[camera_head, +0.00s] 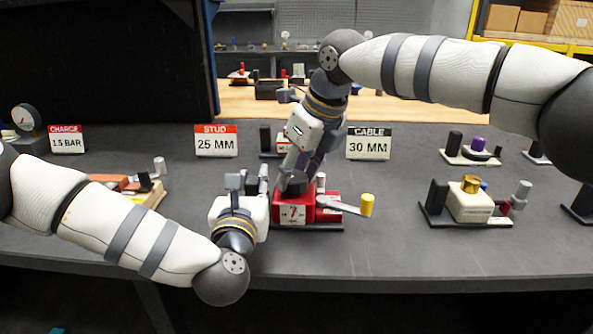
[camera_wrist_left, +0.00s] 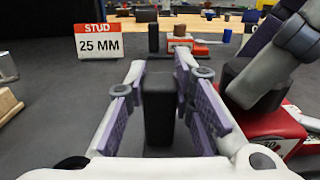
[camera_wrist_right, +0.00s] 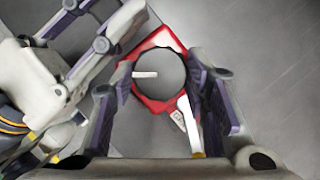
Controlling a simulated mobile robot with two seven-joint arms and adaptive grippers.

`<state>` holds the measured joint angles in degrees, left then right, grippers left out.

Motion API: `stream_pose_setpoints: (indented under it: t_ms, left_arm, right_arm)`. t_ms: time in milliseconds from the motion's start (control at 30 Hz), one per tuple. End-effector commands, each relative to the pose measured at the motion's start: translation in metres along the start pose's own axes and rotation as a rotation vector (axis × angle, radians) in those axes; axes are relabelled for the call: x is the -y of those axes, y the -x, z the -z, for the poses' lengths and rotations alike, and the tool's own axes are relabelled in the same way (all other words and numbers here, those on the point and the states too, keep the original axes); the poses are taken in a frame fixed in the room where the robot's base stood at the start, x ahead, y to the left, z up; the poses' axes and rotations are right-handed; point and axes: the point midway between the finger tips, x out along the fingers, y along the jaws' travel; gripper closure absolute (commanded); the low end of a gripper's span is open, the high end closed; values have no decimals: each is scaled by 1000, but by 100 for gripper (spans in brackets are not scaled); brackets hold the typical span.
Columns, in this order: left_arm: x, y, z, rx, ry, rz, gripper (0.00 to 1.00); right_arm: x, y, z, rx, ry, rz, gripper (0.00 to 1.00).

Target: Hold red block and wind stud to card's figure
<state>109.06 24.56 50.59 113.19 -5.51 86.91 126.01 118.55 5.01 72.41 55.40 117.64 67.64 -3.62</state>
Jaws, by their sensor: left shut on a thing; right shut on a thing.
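The red block (camera_head: 325,211) stands on a dark base plate, with a white dial on its front and a crank ending in a yellow knob (camera_head: 367,204) on its right. My left gripper (camera_head: 251,184) is shut on a black upright post (camera_wrist_left: 159,108) at the block's left. My right gripper (camera_head: 296,178) points down from above and is shut on the dark round knob (camera_wrist_right: 160,75) on the block's top; the knob bears a pale line. The stud card (camera_head: 216,140) reads 25 MM and also shows in the left wrist view (camera_wrist_left: 98,42).
Behind stand a charge card (camera_head: 67,139) reading 1.5 BAR and a cable card (camera_head: 369,143) reading 30 MM. A cream block device (camera_head: 468,204) stands on the right. Another device lies behind my left arm. The front right table is clear.

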Motion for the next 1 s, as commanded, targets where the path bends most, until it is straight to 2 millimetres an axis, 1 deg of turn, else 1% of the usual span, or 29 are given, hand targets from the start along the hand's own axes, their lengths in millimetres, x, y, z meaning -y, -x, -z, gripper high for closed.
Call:
stream_pose_setpoints:
  t_ms: [600,800,1000]
  left_arm:
    - [0,0,1,-2,-1,-1,100]
    - [-1,0,1,-3,-1,-2,100]
    - [-1,0,1,-3,-2,-3,100]
  right_arm:
    - [-3,1,-2,1,-513,215,86]
    - [-4,1,-3,4,-648,271,86]
    - [-4,2,-3,5,-745,309,86]
